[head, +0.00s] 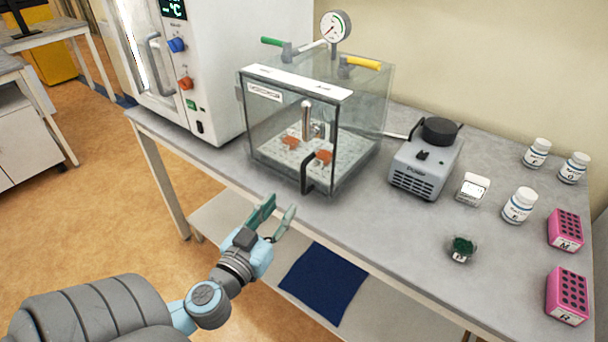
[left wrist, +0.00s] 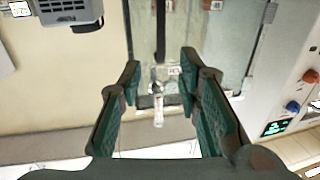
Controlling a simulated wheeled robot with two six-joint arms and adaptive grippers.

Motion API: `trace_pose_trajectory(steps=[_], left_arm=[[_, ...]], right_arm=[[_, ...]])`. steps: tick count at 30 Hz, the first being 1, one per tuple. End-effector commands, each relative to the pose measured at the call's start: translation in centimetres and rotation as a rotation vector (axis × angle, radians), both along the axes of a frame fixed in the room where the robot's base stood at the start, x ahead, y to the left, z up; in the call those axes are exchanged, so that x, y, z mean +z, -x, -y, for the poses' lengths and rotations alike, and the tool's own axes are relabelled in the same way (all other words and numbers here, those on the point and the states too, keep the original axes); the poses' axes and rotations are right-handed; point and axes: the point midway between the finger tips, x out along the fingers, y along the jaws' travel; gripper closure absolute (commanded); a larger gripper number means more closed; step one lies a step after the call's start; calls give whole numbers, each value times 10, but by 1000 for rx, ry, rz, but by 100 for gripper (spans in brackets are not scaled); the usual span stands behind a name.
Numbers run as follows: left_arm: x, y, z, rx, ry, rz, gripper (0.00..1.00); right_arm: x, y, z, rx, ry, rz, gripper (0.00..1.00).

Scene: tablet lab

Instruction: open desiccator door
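The desiccator (head: 258,125) is a clear glass box on the bench in the head view, and its front door looks closed. A black handle (head: 306,176) stands upright on the front; it also shows in the left wrist view (left wrist: 160,35). A chrome fitting (head: 306,121) sits above that handle and shows between my fingers in the left wrist view (left wrist: 158,105). Orange items (head: 323,156) lie on the perforated plate inside. My left gripper (head: 281,204) is open and empty, in front of the door and apart from the handle. My right gripper is out of view.
A white oven (head: 195,60) stands close left of the desiccator, and a grey pump (head: 425,165) stands to its right. A gauge (head: 336,26) and green and yellow valve handles are on top. White bottles and pink racks (head: 565,230) are at the right.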

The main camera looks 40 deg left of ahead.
Motion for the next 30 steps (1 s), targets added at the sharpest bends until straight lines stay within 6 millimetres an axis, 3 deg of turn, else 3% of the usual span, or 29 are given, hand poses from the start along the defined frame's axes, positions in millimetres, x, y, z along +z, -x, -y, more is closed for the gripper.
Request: trace_pose_trajectory(steps=[6,12,17,24,25,30], left_arm=[[5,-61,-14,4,3,3,69],[3,-106,-24,3,3,-1,69],[1,-120,-27,1,2,-3,69],[-1,-122,-27,0,2,-4,69],[-1,-122,-27,0,2,-4,70],[-1,-122,-27,0,2,-4,97]], right_arm=[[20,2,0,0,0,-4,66],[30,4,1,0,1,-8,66],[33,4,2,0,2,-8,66],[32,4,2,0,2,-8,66],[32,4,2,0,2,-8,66],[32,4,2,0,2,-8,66]])
